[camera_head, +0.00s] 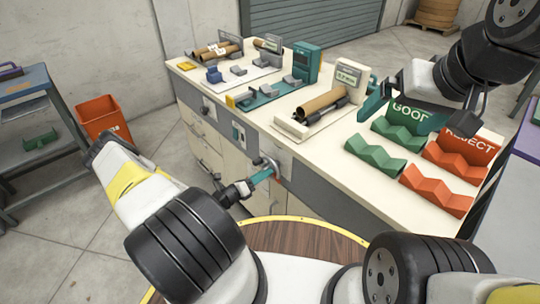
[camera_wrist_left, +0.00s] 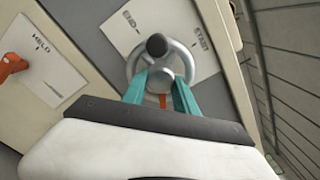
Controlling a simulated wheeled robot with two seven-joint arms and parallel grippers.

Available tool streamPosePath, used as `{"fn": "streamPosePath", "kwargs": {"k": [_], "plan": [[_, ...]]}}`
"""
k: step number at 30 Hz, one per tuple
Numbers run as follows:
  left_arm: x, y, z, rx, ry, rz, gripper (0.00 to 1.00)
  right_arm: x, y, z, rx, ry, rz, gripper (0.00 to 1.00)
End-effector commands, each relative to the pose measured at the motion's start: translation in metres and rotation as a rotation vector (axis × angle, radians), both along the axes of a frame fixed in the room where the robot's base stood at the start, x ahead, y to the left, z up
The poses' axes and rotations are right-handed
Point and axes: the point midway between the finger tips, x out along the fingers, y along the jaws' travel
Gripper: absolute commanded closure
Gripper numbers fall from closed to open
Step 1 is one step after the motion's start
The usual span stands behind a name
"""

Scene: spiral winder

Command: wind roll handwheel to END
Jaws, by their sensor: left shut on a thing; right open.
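The roll handwheel (camera_wrist_left: 160,62) is a grey ring with a hub and a dark knob on the cabinet's front panel. In the left wrist view, the knob is at the top of the ring, between the END label (camera_wrist_left: 130,20) and the START label (camera_wrist_left: 203,38). A red-orange mark (camera_wrist_left: 162,100) shows below the hub. My left gripper (camera_head: 266,172) has its teal fingers on the wheel, one each side of the hub; the exact contact is hidden. The wheel (camera_head: 267,161) is partly covered in the head view. My right gripper (camera_head: 376,98) is open above the bench, near the green GOOD rack.
The bench top (camera_head: 262,119) carries a brown roll (camera_head: 322,103) on a cradle, a green GOOD rack (camera_head: 376,155) and a red REJECT rack (camera_head: 437,190). An orange bin (camera_head: 101,117) stands on the floor at left.

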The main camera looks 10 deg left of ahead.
Motion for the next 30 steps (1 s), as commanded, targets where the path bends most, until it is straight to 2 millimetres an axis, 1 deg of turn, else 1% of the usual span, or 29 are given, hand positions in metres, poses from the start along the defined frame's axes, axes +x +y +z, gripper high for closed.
{"fn": "streamPosePath", "kwargs": {"k": [30], "plan": [[0.0005, 0.0030, -0.0037, 0.764, -0.588, -0.003, 1.00, 0.0000, 0.0000, 0.0000, 0.000, 0.000, 0.000, 0.00]]}}
